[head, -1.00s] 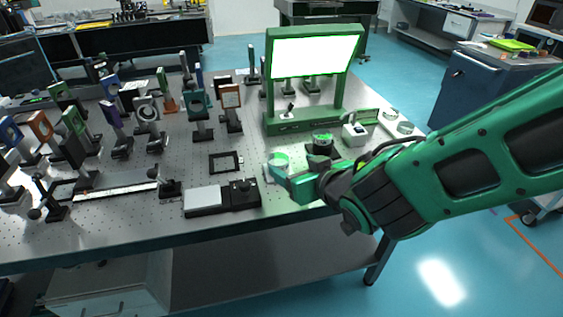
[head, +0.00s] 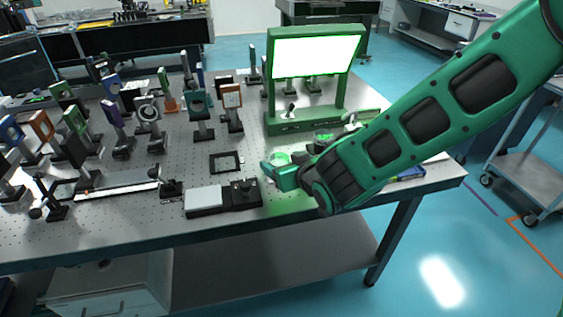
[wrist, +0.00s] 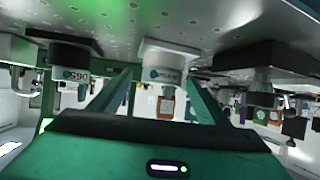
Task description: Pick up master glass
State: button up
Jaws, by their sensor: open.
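In the wrist view, where the table appears at the top, a pale round piece with a label I cannot read clearly (wrist: 168,66) sits on a white square base, in line with the gap between my fingers. It looks like the master glass; in the head view it shows as a green-tinted round glass (head: 279,158). My gripper (wrist: 158,84) is open, with one green finger on each side of that gap. I cannot tell whether the fingers touch the piece. In the head view, my gripper (head: 266,167) is low over the table beside the glass.
A dark round holder labelled S90 (wrist: 72,65) stands left of the pale piece in the wrist view. A green framed light panel (head: 316,56) stands behind. A black-and-white device (head: 222,197) and a flat black frame (head: 225,162) lie to the left. Several optics mounts crowd the table's left.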

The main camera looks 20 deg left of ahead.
jog(key=shift+w+a, duration=0.1)
jog(key=shift+a, duration=0.05)
jog(key=c, duration=1.3)
jog(key=shift+o, duration=0.2)
